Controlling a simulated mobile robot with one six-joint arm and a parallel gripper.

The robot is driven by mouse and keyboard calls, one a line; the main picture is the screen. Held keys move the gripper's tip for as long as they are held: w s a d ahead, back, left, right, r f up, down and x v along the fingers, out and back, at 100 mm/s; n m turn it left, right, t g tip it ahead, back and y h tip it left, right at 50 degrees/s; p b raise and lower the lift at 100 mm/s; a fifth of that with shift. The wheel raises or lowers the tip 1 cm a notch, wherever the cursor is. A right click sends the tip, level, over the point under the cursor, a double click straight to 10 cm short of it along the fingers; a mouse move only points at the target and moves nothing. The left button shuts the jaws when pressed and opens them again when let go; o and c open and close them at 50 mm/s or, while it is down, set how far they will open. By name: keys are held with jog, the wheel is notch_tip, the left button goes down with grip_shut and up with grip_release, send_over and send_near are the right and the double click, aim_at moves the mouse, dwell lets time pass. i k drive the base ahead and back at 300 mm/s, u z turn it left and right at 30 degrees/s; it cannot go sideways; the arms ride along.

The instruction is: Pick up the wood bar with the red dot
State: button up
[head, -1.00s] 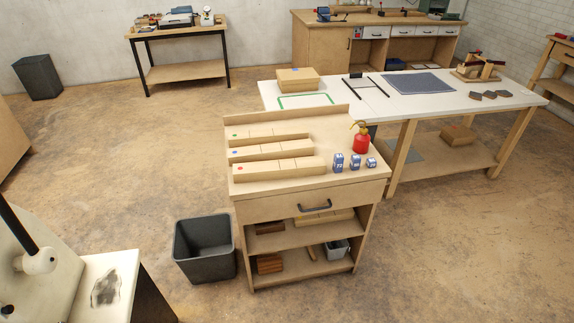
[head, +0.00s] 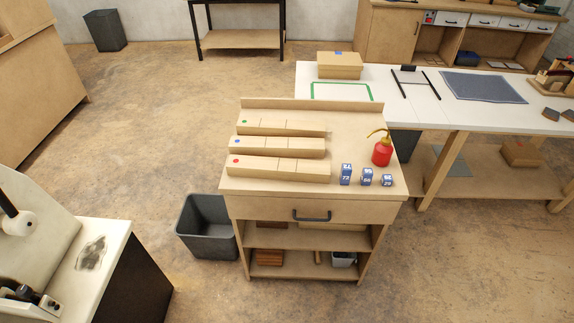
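The wood bar with the red dot (head: 280,168) lies on top of the wooden cabinet (head: 350,184), nearest the cabinet's front edge. Its red dot is at its left end. Behind it lie the bar with the blue dot (head: 280,146) and, farthest back, the bar with the green dot (head: 280,126). The three bars are roughly parallel, with gaps between them. My gripper is not in view.
Blue number blocks (head: 346,173) and a red oil can (head: 382,152) stand right of the bars. A grey bin (head: 207,225) stands left of the cabinet. A white table (head: 420,107) stands behind right. A machine (head: 95,250) fills the lower left. Open floor lies left of the cabinet.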

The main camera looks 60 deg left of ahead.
aim_at(242, 166)
jog(key=u, duration=0.3)
jog(key=i, duration=0.2)
jog(key=z, duration=0.65)
jog(key=k, duration=0.15)
jog(key=u, duration=3)
jog(key=k, duration=0.25)
jog(key=u, duration=1.65)
